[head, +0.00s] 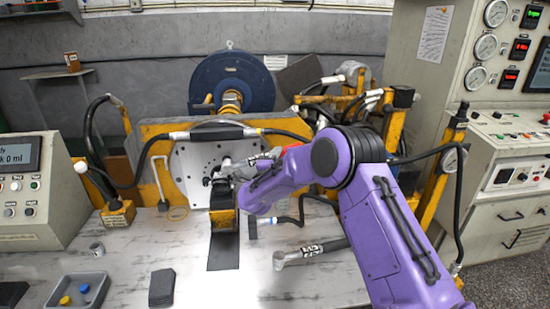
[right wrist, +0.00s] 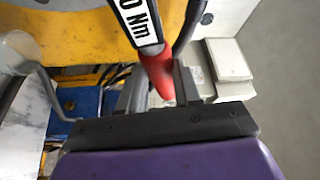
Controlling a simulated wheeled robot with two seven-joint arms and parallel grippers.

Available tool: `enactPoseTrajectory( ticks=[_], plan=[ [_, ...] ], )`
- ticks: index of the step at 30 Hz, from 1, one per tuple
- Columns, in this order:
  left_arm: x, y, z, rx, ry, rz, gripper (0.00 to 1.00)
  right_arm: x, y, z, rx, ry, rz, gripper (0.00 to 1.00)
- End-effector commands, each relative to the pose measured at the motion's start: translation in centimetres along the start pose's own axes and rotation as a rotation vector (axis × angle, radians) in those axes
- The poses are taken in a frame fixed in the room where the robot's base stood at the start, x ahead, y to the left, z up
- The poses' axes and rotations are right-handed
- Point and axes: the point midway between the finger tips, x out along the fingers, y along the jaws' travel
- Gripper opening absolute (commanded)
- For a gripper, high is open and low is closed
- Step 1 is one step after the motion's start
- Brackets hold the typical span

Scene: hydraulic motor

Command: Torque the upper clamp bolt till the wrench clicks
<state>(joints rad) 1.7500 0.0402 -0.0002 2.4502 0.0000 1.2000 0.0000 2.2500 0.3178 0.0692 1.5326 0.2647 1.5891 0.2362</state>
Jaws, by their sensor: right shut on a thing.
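My right gripper is shut on the red grip (right wrist: 158,75) of a torque wrench (right wrist: 138,22) with a white "Nm" label; the fingers (right wrist: 165,92) close around the grip. In the head view the wrench (head: 259,157) runs left from my purple right hand to the small motor assembly (head: 222,178) in front of the grey round-holed plate (head: 192,163). The upper clamp bolt is too small and covered to make out, so I cannot tell whether the wrench head sits on it. My left gripper is not in view.
A second torque wrench (head: 312,251) lies on the metal bench (head: 290,285). A black strip (head: 223,252), dark pads (head: 162,287) and a grey tray (head: 62,300) with caps lie on the bench. Black hoses (head: 90,130) flank the plate. Gauge cabinet (head: 425,95) stands right.

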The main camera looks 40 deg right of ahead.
Motion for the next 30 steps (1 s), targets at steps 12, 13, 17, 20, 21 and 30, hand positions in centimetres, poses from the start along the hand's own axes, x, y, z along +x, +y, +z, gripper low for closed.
enactPoseTrajectory(
  ticks=[12,13,17,20,21,30],
  plan=[
    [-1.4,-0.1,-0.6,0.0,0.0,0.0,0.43,-3.5,-0.4,-1.4,-0.001,-0.008,-0.003,0.0],
    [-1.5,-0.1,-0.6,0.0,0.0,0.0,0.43,-3.7,-0.4,-1.5,-0.001,-0.008,-0.003,0.0],
    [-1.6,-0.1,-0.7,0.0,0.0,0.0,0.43,-4.4,-0.3,-1.9,-0.001,-0.005,-0.003,0.0],
    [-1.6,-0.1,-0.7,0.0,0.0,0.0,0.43,-4.5,-0.2,-2.0,-0.001,-0.005,-0.003,0.0],
    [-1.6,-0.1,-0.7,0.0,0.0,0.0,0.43,-4.5,-0.2,-1.9,-0.001,-0.005,-0.003,0.0],
    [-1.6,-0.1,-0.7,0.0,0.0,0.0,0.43,-4.5,-0.2,-1.9,-0.001,-0.006,-0.003,0.0]
  ],
)
